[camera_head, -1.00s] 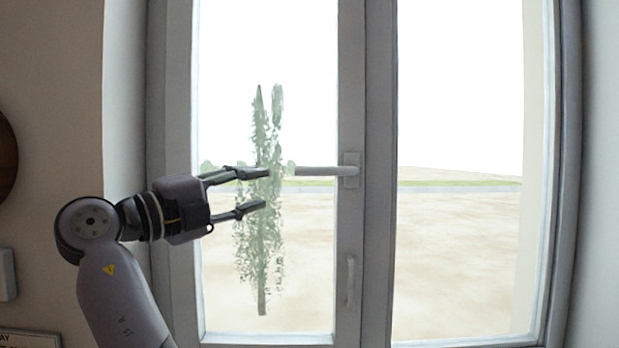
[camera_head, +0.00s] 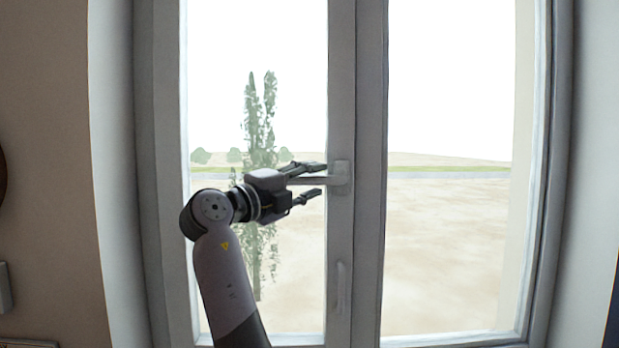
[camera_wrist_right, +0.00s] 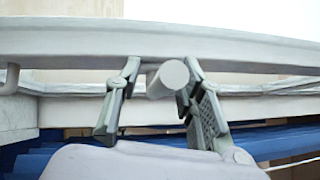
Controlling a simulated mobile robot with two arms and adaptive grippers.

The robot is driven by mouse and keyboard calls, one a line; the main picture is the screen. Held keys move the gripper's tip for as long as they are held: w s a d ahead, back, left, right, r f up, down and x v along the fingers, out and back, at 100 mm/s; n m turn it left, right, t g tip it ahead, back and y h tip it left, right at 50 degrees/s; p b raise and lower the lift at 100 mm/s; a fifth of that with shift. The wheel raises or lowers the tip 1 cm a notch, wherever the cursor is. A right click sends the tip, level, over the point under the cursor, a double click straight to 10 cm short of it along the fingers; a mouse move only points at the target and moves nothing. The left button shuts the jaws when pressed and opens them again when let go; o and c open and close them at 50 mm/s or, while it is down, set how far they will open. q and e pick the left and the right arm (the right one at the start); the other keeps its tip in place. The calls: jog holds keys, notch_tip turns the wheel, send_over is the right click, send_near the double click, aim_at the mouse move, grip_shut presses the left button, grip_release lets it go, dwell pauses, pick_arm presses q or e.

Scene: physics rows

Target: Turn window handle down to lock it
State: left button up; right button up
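The window handle (camera_head: 342,177) is on the middle frame post, and its light grey lever sticks out horizontally to the left. My right gripper (camera_head: 316,180) is at the lever, with one dark finger above it and one below. In the right wrist view the round end of the lever (camera_wrist_right: 168,79) lies between the two spread fingertips (camera_wrist_right: 160,72). The right finger there is close to it or touching it; the left finger looks slightly apart. My right palm hides part of the lever's free end in the head view. My left gripper is not in view.
A second, vertical pull handle (camera_head: 341,289) is lower on the same post. The window frame (camera_head: 369,120) and glass panes stand just behind the gripper. A wall (camera_head: 60,120) is at the left. The space in front of the right pane is clear.

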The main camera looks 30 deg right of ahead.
jog(key=shift+c, duration=0.4)
grip_shut()
dwell(0.5)
